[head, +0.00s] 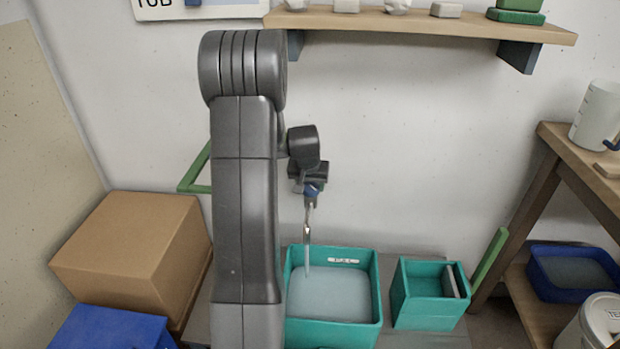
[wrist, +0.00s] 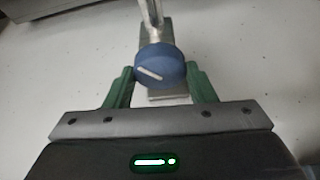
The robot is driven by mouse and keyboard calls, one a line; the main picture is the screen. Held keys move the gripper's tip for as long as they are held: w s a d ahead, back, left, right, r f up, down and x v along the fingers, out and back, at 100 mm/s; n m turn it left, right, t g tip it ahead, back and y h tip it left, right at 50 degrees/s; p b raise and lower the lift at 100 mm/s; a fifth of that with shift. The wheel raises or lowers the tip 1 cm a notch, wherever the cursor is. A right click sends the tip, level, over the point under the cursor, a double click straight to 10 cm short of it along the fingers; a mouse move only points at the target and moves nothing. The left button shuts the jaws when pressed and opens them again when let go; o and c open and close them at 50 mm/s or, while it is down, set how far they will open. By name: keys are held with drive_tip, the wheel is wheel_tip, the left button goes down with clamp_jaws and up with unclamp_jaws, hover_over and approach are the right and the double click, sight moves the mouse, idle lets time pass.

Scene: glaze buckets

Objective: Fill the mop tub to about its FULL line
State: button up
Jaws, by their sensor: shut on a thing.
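The teal mop tub (head: 373,312) stands below the tap, with pale liquid (head: 335,298) in it. A white label (head: 345,261), too small to read surely, is on its inner back wall; the liquid surface lies just below it. A thin clear stream (head: 307,245) runs from the tap spout (head: 310,202) down into the tub. My gripper (head: 309,186) is shut on the blue tap knob (wrist: 160,66), with a green finger on each side of it in the wrist view. The knob's white mark is slanted, lower at its right end.
A smaller teal bucket (head: 425,312) stands just right of the tub. A cardboard box (head: 135,247) and a blue container (head: 110,329) are at left. A wooden shelf (head: 420,24) hangs above. A wooden rack at right holds a white jug (head: 597,117) and a blue tub (head: 570,270).

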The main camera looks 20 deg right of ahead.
drive_tip(key=n+p, duration=0.1)
drive_tip(key=n, duration=0.1)
drive_tip(key=shift+d+r+n+y, duration=0.1)
drive_tip(key=shift+n+y, duration=0.2)
drive_tip(key=shift+y, duration=0.1)
drive_tip(key=shift+n+t+y+b, duration=0.35)
drive_tip(key=shift+n+y, duration=0.15)
drive_tip(key=shift+n, duration=0.7)
drive_tip(key=n+y+b, duration=0.1)
drive_tip(key=n, duration=0.1)
drive_tip(key=n+b, duration=0.1)
drive_tip(key=n, duration=0.1)
drive_tip(key=shift+d+n+y+b, duration=0.15)
drive_tip(key=shift+n+y+b, duration=0.15)
drive_tip(key=shift+n+y, duration=0.1)
drive_tip(key=o, duration=1)
drive_tip(key=p+v, duration=0.2)
drive_tip(key=v, duration=1.1)
drive_tip(key=shift+d+r+p, duration=0.15)
drive_tip(key=shift+r+p, duration=0.15)
drive_tip(key=shift+r, duration=0.1)
